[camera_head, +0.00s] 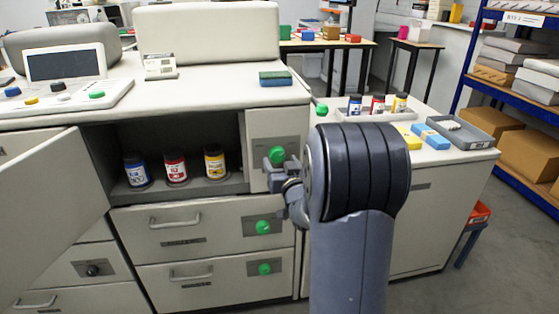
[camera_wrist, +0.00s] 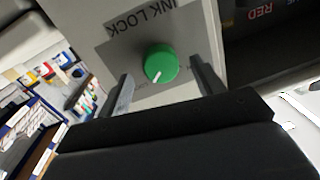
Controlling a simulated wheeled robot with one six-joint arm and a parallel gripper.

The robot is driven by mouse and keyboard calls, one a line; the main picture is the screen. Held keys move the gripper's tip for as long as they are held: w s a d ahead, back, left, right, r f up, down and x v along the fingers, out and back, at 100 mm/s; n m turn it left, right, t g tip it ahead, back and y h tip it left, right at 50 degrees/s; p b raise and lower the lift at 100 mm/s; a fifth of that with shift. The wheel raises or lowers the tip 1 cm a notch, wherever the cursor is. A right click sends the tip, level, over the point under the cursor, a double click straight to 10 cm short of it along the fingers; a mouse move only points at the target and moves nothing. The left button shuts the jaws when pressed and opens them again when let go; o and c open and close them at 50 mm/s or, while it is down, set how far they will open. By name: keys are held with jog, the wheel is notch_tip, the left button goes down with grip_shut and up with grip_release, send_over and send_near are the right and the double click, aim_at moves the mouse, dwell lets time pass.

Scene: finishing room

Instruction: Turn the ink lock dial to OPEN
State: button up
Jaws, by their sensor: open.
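The ink lock dial (camera_head: 277,155) is a round green knob on a grey plate, on the narrow panel right of the open ink compartment. In the wrist view the dial (camera_wrist: 161,64) shows a white pointer mark, with the label INK LOCK (camera_wrist: 153,14) beside it. My gripper (camera_wrist: 160,86) is open, with one finger on each side of the dial; I cannot tell whether either touches it. In the head view my gripper (camera_head: 285,178) is just below the dial and partly hidden by my arm. No OPEN mark is legible.
The compartment door (camera_head: 45,215) stands open at left. Blue, red (camera_head: 175,168) and yellow ink bottles stand inside. Two more green knobs (camera_head: 263,227) sit on the drawers below. A side cabinet (camera_head: 425,215) at right bears a tray with ink bottles.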

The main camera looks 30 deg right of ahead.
jog(key=shift+w+d, duration=0.2)
jog(key=shift+w, duration=0.9)
jog(key=shift+c, duration=0.4)
jog(key=c, duration=0.9)
